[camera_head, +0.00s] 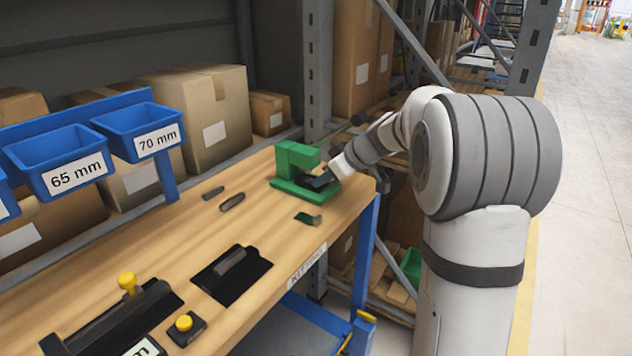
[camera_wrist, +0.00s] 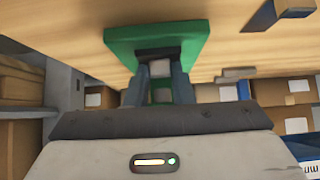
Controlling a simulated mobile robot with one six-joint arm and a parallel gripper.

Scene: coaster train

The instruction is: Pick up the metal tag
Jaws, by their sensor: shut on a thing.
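My gripper (camera_head: 322,182) is at the green hand press (camera_head: 297,160) on the far end of the workbench, low over its base. In the wrist view my gripper (camera_wrist: 160,78) has its two fingers reaching to the green base (camera_wrist: 112,36). A dark flat piece (camera_wrist: 158,53) lies across the fingertips, and the jaws are shut on it. It appears to be the metal tag, but its outline is mostly hidden by the fingers. I cannot tell whether it still touches the press.
The wooden workbench (camera_head: 190,243) carries two dark bars (camera_head: 232,202), a small dark green piece (camera_head: 308,218), a black plate (camera_head: 215,287) and a black fixture with a yellow knob (camera_head: 127,283). Blue bins (camera_head: 138,125) hang at the back left. Clear bench top lies left of the press.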

